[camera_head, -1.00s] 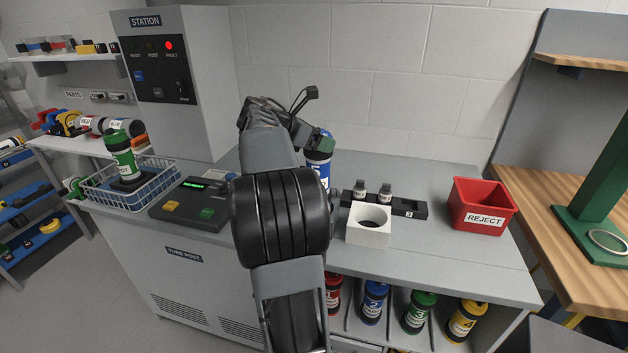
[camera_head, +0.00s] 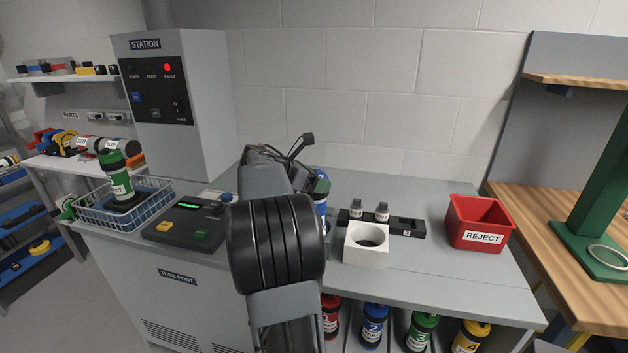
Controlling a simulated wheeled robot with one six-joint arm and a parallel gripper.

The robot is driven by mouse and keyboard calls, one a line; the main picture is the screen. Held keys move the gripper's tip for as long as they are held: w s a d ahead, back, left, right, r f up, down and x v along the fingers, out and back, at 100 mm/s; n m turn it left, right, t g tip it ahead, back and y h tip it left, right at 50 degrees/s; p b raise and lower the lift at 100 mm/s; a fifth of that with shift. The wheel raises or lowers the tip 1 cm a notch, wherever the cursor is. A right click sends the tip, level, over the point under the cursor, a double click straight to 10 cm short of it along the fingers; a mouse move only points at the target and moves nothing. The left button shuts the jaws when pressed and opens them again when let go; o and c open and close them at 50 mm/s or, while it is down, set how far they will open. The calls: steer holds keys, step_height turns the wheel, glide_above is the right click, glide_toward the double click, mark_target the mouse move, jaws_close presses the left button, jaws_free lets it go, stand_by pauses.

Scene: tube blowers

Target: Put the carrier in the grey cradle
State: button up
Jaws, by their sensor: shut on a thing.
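A blue carrier (camera_head: 321,197) with a white label shows partly just right of my arm, above the bench or standing on it; I cannot tell which. My gripper (camera_head: 316,182) is at its upper part and shut on it; my arm hides most of the jaws and the carrier's left side. A pale grey-white block with a round hole (camera_head: 366,255), which may be the grey cradle, stands on the bench right of the carrier. Its hole looks empty.
A black rack (camera_head: 407,229) with two small grey-capped bottles stands behind the block. A red REJECT bin (camera_head: 480,212) is at right. A wire basket (camera_head: 84,216) holds a green carrier at left. Several capped carriers stand under the bench.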

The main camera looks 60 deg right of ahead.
steer(key=o, duration=1.2)
steer(key=shift+f, duration=0.15)
steer(key=shift+r, duration=0.2)
steer(key=v, duration=1.2)
steer(key=s+a+f+m+t+y, duration=0.1)
steer(key=a+f+m+t+y, duration=0.2)
steer(key=a+f, duration=0.3)
steer(key=s+a+f+m+t+y, duration=0.2)
steer(key=a+f+m+t+y, duration=0.1)
steer(key=a, duration=1.4)
steer(key=s+a+f+m+t+y, duration=0.2)
steer(key=a+f+m+y, duration=0.3)
steer(key=a+f, duration=0.4)
steer(key=shift+s+a+f+m+t+p, duration=0.2)
steer(key=shift+a+m, duration=0.2)
steer(key=shift+a, duration=0.2)
steer(key=shift+s+a+f+m+t+p, duration=0.1)
steer(key=shift+a+f+m+t+p, duration=0.1)
steer(key=shift+a+m, duration=0.35)
